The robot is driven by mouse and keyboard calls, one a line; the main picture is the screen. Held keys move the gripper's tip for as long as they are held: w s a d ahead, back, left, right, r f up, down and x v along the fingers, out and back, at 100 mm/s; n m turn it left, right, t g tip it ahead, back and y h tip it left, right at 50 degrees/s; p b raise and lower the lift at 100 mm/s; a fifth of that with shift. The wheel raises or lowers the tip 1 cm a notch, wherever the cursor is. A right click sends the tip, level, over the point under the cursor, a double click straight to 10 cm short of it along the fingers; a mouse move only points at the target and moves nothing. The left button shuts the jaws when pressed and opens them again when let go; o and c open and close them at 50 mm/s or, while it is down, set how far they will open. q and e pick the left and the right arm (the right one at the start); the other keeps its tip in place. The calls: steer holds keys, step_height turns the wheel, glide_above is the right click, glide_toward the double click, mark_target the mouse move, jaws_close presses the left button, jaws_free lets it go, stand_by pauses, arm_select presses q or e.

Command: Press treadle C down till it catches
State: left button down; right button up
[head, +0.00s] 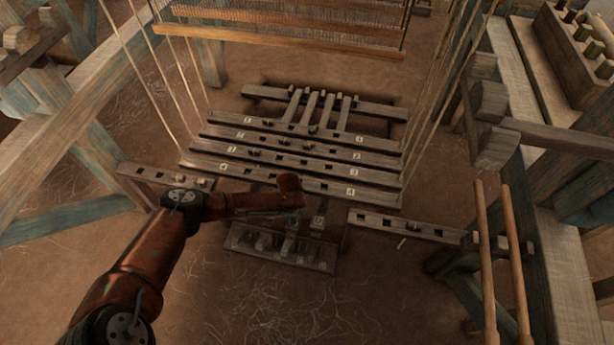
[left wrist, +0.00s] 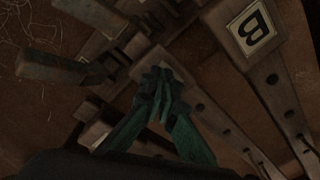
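The wooden treadles (head: 312,112) run from a back bar under the lams towards the front. One front treadle end bears a pale label (head: 318,222), which looks like D. My left gripper (head: 297,216) is low over the front treadle ends, beside that label. In the left wrist view its two teal fingers (left wrist: 158,88) are together at the tips, with nothing seen between them. They are over a wooden piece; contact cannot be told. No C label is readable; my gripper and arm cover part of the treadle ends. My right gripper is not in view.
The front catch rack (head: 250,241) has several upright pieces. Lams with holes (head: 290,150) span behind my gripper. A pegged side rail (head: 375,220) is at right. Cords hang at both sides, and a reed frame (head: 285,38) is above.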

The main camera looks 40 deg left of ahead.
arm_select(q)
steer(key=shift+f, duration=3.15)
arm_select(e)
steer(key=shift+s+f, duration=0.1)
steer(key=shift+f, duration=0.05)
arm_select(q)
steer(key=shift+r, duration=0.1)
steer(key=shift+r+p, duration=1.45)
steer(key=shift+r, duration=1.1)
steer(key=shift+f, duration=0.1)
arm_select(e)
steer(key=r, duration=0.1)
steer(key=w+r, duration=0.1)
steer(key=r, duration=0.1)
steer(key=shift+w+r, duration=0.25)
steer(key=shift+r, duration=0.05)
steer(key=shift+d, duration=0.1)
